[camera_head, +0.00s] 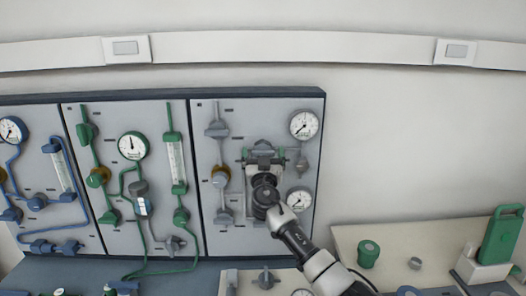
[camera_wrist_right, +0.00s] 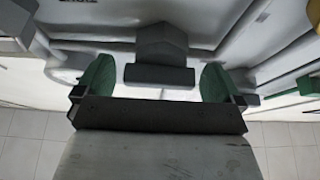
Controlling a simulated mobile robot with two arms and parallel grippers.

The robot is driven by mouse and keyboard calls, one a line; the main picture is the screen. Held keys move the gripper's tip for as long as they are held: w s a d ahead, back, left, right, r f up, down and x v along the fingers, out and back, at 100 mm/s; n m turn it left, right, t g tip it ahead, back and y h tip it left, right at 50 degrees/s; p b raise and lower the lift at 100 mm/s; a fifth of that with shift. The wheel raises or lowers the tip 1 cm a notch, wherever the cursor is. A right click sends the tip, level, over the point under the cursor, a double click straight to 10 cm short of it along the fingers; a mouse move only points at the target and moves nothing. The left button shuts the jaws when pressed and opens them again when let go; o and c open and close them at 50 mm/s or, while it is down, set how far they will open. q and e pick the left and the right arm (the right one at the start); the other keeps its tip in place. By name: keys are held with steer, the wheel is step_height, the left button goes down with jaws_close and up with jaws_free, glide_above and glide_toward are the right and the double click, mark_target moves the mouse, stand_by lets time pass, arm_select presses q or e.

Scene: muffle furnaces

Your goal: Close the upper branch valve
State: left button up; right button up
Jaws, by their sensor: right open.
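The right-hand grey panel (camera_head: 240,110) carries grey valves and fittings. My right arm reaches up to it from below, and my right gripper (camera_head: 262,156) is at its middle, with green finger pads set wide apart. In the right wrist view the gripper (camera_wrist_right: 157,82) is open, and a grey block-shaped handle (camera_wrist_right: 162,50) sits between and just beyond the pads, with a gap on each side. This looks like the branch valve's handle; the gripper and wrist hide most of it in the head view. My left gripper is not in view.
Two gauges (camera_head: 304,124) (camera_head: 299,199) flank the gripper on the right. A grey valve (camera_head: 217,129) and a brass-coloured fitting (camera_head: 220,176) are on its left. A panel with green tubing (camera_head: 103,150) stands further left.

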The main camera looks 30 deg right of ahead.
steer(key=shift+w+d, duration=0.1)
steer(key=shift+w, duration=0.05)
steer(key=c, duration=0.9)
